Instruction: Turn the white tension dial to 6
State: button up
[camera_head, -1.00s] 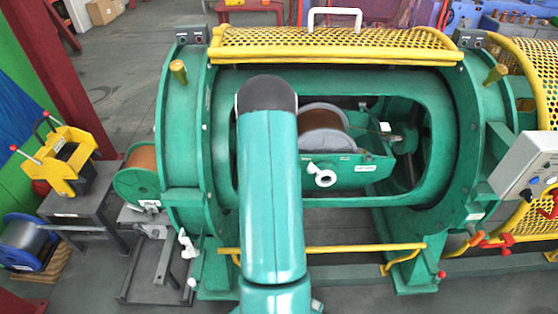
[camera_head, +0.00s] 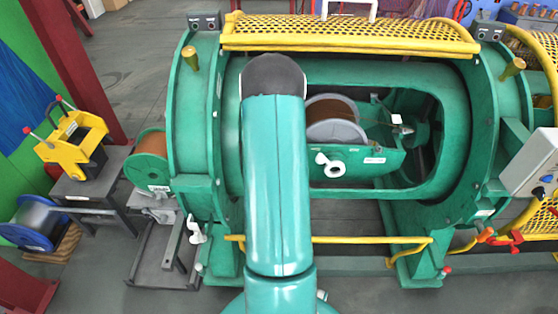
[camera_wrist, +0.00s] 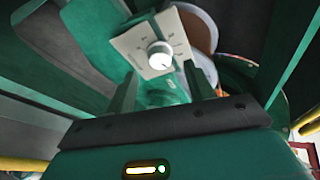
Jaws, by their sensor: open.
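The white tension dial (camera_wrist: 160,56) is a round knob on a pale square plate (camera_wrist: 135,46) with scale marks, in the upper middle of the wrist view. A dark mark shows at its lower right edge; the numbers are too small to read. My gripper (camera_wrist: 161,76) is open, with its dark green fingers standing apart below the dial on the left and right. The dial shows between the fingertips, and I see no contact. In the head view, the green arm covers my gripper, and I cannot make out the dial there.
The dial plate is on a green cradle (camera_head: 380,158) with a copper-coloured spool (camera_head: 332,112), inside the machine's green frame opening. A white ring-shaped fitting (camera_head: 333,168) projects from the cradle. A yellow mesh guard (camera_head: 350,36) is above; a yellow rail (camera_head: 370,240) runs in front.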

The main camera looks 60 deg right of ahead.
jog(key=v, duration=0.9)
jog(key=shift+a, duration=0.2)
jog(key=shift+a, duration=0.15)
